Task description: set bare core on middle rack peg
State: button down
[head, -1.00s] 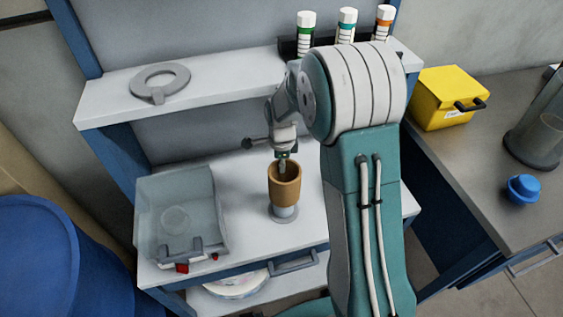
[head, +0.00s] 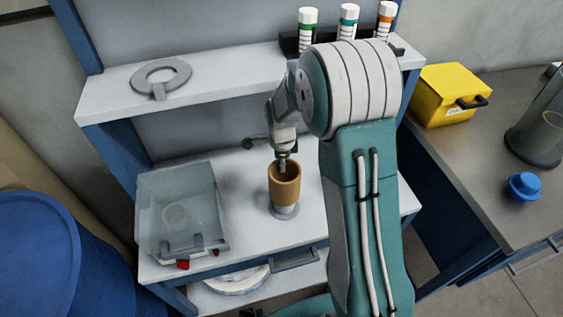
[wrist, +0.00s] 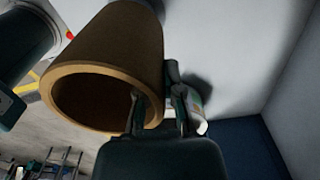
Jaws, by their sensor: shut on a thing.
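The bare core is a brown, open-topped tube (head: 284,187). It stands upright over a grey round base (head: 285,211) on the white worktop; whether it touches that base I cannot tell. My gripper (head: 283,161) comes down onto the core's rim from above. In the wrist view my gripper (wrist: 158,104) is shut on the wall of the core (wrist: 105,45), with one finger inside the tube and one outside. A black rack (head: 290,44) on the upper shelf holds three white cylinders with green, teal and orange bands. Its pegs cannot be made out.
A clear bin (head: 181,205) stands left of the core. A blue drum (head: 38,255) is at lower left.

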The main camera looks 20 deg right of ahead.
aim_at(282, 177)
jog(key=shift+f, duration=3.2)
jog(key=c, duration=0.7)
grip_release()
jog(key=shift+r, duration=0.1)
notch_tip(282, 177, up, 11)
jog(key=shift+w+r, duration=0.1)
jog(key=shift+r, duration=0.25)
